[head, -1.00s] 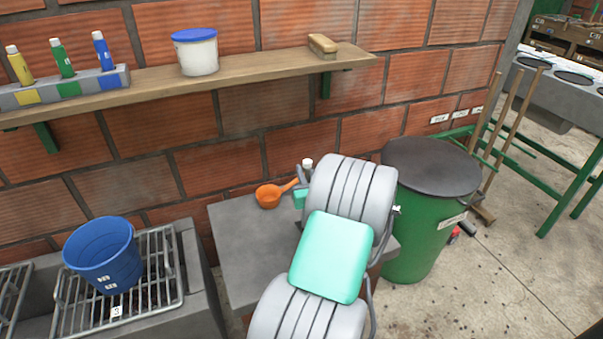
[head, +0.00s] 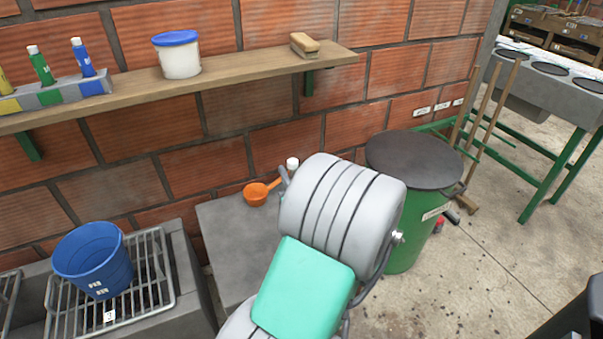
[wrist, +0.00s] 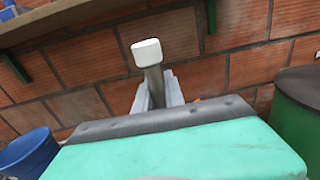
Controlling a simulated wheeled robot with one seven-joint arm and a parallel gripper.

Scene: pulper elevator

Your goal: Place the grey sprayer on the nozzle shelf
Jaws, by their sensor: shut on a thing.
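The grey sprayer (wrist: 154,82), a slim grey tube with a white cap (wrist: 147,52), stands roughly upright in my gripper (wrist: 157,97), which is shut on it. In the head view only the white cap (head: 292,163) and a bit of my gripper (head: 284,178) show past my arm; the rest is hidden. The wooden shelf (head: 240,72) runs along the brick wall, above and behind the sprayer. On its left end a grey rack (head: 52,96) holds a green bottle (head: 41,66) and a blue bottle (head: 83,58), with a yellow one cut by the edge.
A white tub with a blue lid (head: 178,56) and a brush (head: 304,45) stand on the shelf. Below are an orange scoop (head: 256,194) on a grey slab (head: 232,226), a blue bucket (head: 93,262) on a metal grate, and a green barrel (head: 405,232) at right.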

